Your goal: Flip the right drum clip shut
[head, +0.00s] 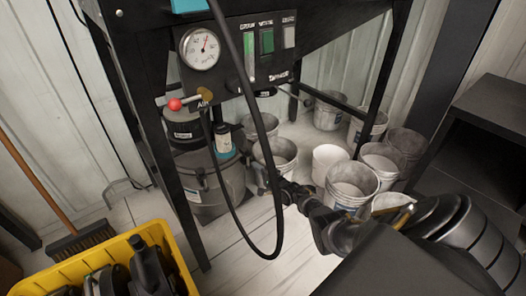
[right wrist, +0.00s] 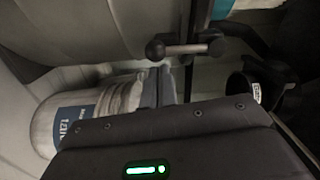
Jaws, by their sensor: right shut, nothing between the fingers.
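The grey drum (head: 215,185) stands on the floor under the black frame, with a dark lid part (head: 184,130) above it. In the right wrist view the drum's grey curved side (right wrist: 85,30) fills the upper left. A bar-shaped latch handle with a rounded dark end (right wrist: 187,49), seemingly the right drum clip, sticks out there. My right gripper (head: 284,190) reaches in from the right, beside the drum's right side. Its fingers (right wrist: 158,72) are shut and empty, just below the handle; contact cannot be told. My left gripper is out of view.
A black hose (head: 262,120) loops down close to my right gripper. Several pails (head: 350,185) stand right of it. A gauge panel (head: 250,55) hangs above. A yellow crate (head: 175,255) with black parts is at lower left, near a broom (head: 80,240).

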